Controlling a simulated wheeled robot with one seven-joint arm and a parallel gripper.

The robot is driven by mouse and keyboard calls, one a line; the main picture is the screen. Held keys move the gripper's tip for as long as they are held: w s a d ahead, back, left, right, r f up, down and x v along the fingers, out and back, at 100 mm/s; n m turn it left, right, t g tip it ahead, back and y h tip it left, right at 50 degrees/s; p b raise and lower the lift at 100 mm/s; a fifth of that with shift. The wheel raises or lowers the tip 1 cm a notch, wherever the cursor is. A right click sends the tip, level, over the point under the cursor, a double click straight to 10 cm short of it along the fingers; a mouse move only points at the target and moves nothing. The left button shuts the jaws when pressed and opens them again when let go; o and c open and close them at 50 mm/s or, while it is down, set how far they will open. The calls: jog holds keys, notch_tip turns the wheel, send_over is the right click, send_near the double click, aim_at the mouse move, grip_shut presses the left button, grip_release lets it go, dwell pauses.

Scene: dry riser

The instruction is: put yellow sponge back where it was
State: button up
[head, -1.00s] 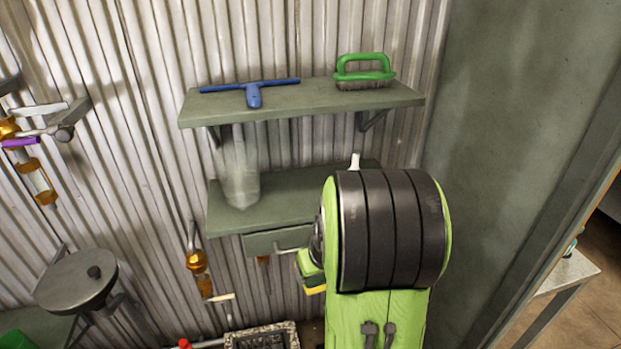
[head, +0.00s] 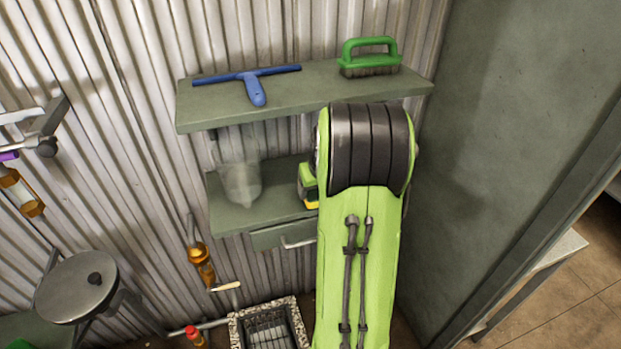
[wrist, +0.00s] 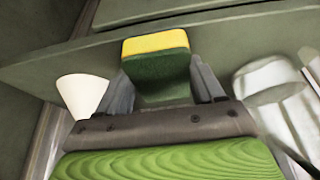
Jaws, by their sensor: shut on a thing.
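The sponge (wrist: 155,43) has a yellow layer and a dark green layer in the wrist view. My gripper (wrist: 160,76) is shut on it, with one finger on each side. In the head view, a small yellow part of the sponge (head: 312,206) shows beside my arm, over the right part of the lower shelf (head: 275,208). My arm hides most of my gripper and that end of the shelf. I cannot tell whether the sponge touches the shelf.
A translucent container (head: 240,182) stands on the lower shelf, left of the sponge. A white cone-shaped thing (wrist: 82,95) is near my gripper in the wrist view. The upper shelf (head: 300,95) above holds a blue squeegee (head: 256,90) and a green brush (head: 369,55). A drawer (head: 268,238) is below.

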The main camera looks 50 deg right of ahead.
jog(key=w, duration=0.1)
jog(key=w+d, duration=0.2)
jog(key=w, duration=0.1)
jog(key=shift+w+p, duration=0.1)
jog(key=shift+p, duration=0.2)
jog(key=shift+d+f, duration=0.1)
jog(key=shift+f, duration=0.75)
jog(key=shift+r, duration=0.1)
jog(key=o, duration=0.5)
jog(key=shift+f+b, duration=0.3)
jog(key=shift+b, duration=0.05)
jog(key=o, duration=0.4)
jog(key=shift+r, duration=0.1)
jog(key=shift+o, duration=0.2)
